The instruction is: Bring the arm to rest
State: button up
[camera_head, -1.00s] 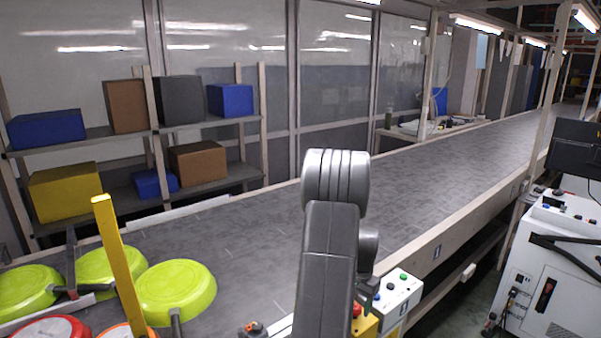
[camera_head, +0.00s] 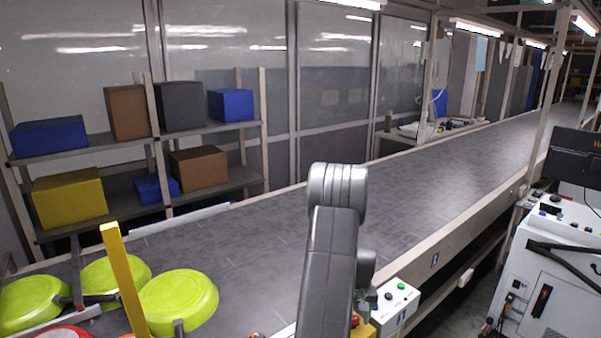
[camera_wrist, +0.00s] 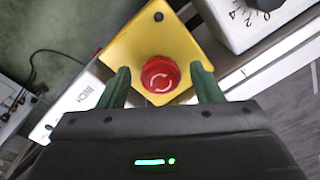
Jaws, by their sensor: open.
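My gripper (camera_wrist: 161,88) shows in the wrist view with its two green fingers spread apart and nothing between them. Beyond the fingers is a yellow box with a red emergency stop button (camera_wrist: 160,74), which appears in the gap between the fingertips. I cannot tell how far the fingers are from it. In the head view my grey arm (camera_head: 330,255) stands up in the lower middle, in front of the conveyor. The gripper itself is not visible in that view.
The conveyor (camera_head: 420,170) runs from lower left to upper right. Green pans (camera_head: 178,300) lie at its near left end by a yellow post (camera_head: 124,280). A white control box (camera_head: 395,305) is right of my arm. Shelves with boxes (camera_head: 70,195) stand behind. A white machine (camera_head: 550,270) is at right.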

jog(key=shift+r+n+p, duration=0.2)
jog(key=shift+n+p, duration=0.5)
jog(key=shift+n, duration=0.1)
notch_tip(320, 180, up, 13)
jog(key=b, duration=0.2)
jog(key=shift+d+b, duration=0.25)
jog(key=shift+b, duration=0.05)
jog(key=shift+f, duration=0.1)
